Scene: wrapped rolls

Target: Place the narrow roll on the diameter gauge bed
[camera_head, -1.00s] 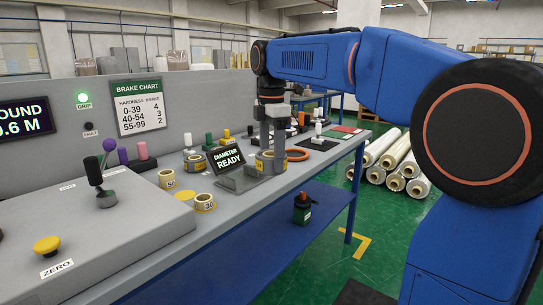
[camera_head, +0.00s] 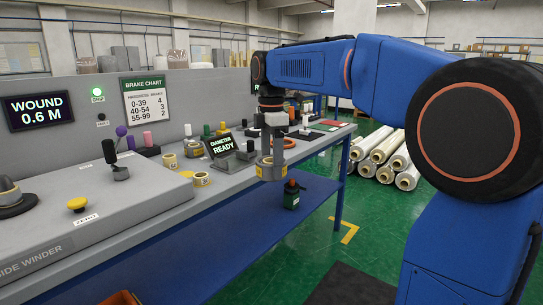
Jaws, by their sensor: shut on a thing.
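My gripper (camera_head: 271,160) points down at the front edge of the bench, just right of the display reading DIAMETER READY (camera_head: 221,146). The diameter gauge bed (camera_head: 234,163) seems to be the grey base beside that display. The held roll is apart from it, to its right in the picture. Whether the roll hangs over the bench top or just past its edge is hard to tell.
An orange ring (camera_head: 284,143) lies behind my gripper. The winder panel (camera_head: 95,205) with its yellow knob (camera_head: 77,204) fills the left. Large wrapped rolls (camera_head: 379,155) are stacked on the green floor.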

